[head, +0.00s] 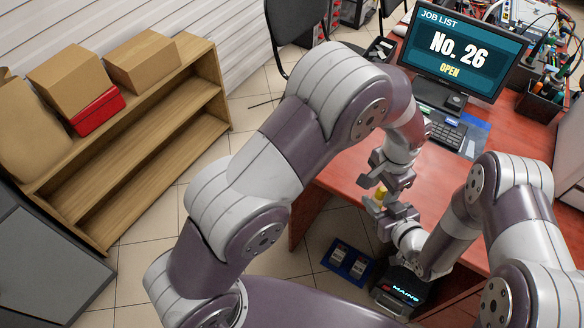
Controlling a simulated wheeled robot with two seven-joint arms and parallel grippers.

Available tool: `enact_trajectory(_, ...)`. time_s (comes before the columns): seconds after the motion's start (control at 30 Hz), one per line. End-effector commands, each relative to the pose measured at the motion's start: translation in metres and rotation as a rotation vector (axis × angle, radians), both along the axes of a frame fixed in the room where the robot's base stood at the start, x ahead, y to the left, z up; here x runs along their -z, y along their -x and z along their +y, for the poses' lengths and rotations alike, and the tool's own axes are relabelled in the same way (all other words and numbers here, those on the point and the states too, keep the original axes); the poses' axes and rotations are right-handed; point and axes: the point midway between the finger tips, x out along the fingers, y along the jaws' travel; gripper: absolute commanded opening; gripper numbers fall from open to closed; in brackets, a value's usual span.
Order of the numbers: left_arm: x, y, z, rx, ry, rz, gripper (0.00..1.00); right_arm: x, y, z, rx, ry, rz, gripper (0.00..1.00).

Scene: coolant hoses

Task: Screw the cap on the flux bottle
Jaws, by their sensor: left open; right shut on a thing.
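A small yellow thing (380,193) shows between my two grippers above the red desk. It looks like part of the flux bottle or its cap; it is too small and too covered to tell which. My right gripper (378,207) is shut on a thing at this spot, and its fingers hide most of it. My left gripper (375,172) is open just above the yellow thing, very close to it. I cannot tell whether its fingers touch it. No separate bottle or cap can be made out elsewhere.
The red desk (340,178) carries a monitor (455,50) reading "No. 26 OPEN", a keypad device (447,133) and a dark pen holder (540,101). A black box marked "MAINS" (404,291) and a blue tray (347,262) are below. Wooden shelves (140,145) stand left.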

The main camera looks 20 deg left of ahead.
Motion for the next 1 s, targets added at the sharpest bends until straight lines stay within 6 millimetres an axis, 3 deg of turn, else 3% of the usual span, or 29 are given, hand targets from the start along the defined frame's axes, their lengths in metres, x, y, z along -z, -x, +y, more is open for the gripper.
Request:
enact_trajectory(0.07,-0.007,-0.001,-0.001,-0.128,0.003,-0.003,0.54,-0.001,0.000,0.000,-0.001,0.000,-0.001,0.00)
enact_trajectory(0.4,-0.071,-0.002,-0.002,-0.123,0.002,-0.001,0.54,0.000,0.000,0.000,0.000,0.000,-0.001,0.00)
enact_trajectory(0.53,-0.049,-0.016,0.002,-0.180,-0.002,0.004,0.54,0.000,0.000,0.000,0.000,-0.001,-0.001,0.00)
enact_trajectory(1.0,0.002,-0.035,0.080,-0.392,-0.002,0.005,0.54,-0.001,-0.001,0.000,0.001,-0.002,-0.003,0.00)
